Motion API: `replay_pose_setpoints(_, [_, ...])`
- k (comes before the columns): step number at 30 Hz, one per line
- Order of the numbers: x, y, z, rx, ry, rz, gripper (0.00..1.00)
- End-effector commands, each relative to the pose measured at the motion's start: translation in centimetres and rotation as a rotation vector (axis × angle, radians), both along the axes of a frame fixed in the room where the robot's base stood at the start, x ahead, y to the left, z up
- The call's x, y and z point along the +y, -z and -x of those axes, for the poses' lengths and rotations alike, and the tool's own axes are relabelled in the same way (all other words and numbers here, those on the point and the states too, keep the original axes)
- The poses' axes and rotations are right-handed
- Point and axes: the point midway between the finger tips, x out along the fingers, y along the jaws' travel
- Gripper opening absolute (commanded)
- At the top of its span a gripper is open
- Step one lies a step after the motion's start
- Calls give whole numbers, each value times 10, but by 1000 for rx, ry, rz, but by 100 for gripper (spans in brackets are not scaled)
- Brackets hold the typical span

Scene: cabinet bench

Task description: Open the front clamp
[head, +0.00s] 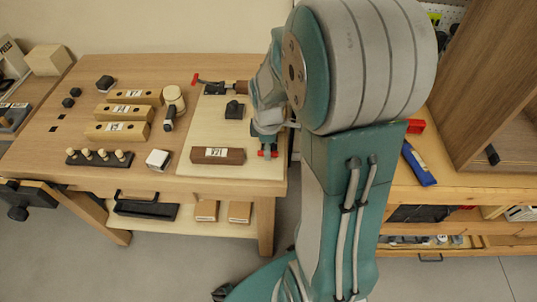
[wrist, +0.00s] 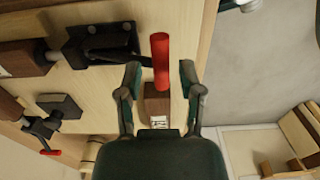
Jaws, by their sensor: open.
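The front clamp (wrist: 103,45) is a black clamp near the bench's front edge, with a red handle (wrist: 161,62). In the wrist view the handle stands between the two fingers of my open gripper (wrist: 160,78), with a visible gap on each side. In the head view my gripper (head: 266,136) is over the right part of the pale board, and a bit of red handle (head: 268,154) shows below it. My arm hides most of this clamp there. A second clamp (head: 214,87) with a red handle (head: 197,80) sits at the back of the board.
A labelled brown block (head: 218,155) lies at the board's front, left of my gripper. A small black block (head: 234,109) sits behind it. Yellow labelled blocks (head: 118,131) and a mallet (head: 172,100) stand further left. Open floor (wrist: 255,75) lies beyond the front edge.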

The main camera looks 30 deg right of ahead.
Motion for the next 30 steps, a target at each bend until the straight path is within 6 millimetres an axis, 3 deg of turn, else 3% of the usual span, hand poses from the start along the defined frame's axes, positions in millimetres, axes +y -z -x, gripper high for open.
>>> replay_pose_setpoints(1, [0, 0, 0, 0, 0, 0, 35])
replay_pose_setpoints(4, [0, 0, 0, 0, 0, 0, 14])
replay_pose_setpoints(6, [0, 0, 0, 1, 0, -1, 8])
replay_pose_setpoints(30, [-6, -17, -8, -3, 1, 1, 1])
